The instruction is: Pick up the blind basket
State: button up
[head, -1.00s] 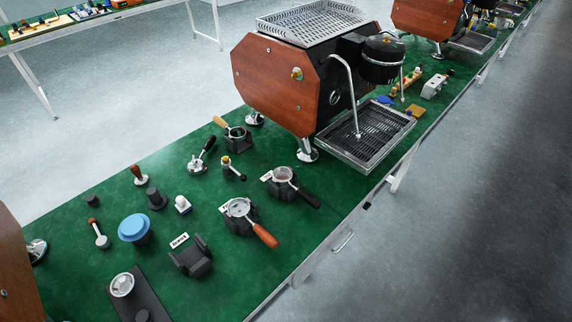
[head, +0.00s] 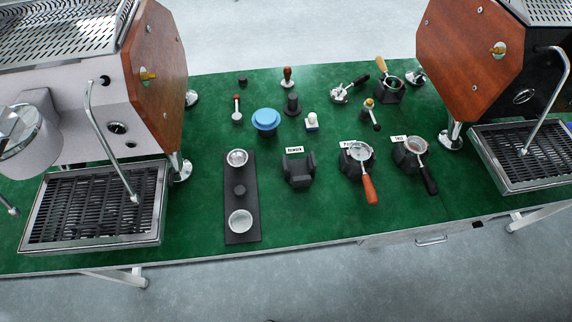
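A long black holder (head: 232,205) lies on the green table top, in the middle of the head view. A round silver basket (head: 237,157) sits at its far end. A larger silver basket (head: 240,222) sits at its near end. A small dark round piece (head: 239,190) sits between them. I cannot tell from here which basket is the blind one, as their bottoms are too small to judge. My gripper is not in view.
Espresso machines with drip trays (head: 95,205) (head: 525,155) stand left and right. Right of the holder are an empty black stand (head: 299,170) and two stands with portafilters (head: 368,185) (head: 428,178). A blue-topped item (head: 266,120) and small tools stand behind. Green surface around the holder is clear.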

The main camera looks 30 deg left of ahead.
aim_at(241, 220)
jog(key=k+u, duration=0.15)
jog(key=u, duration=0.95)
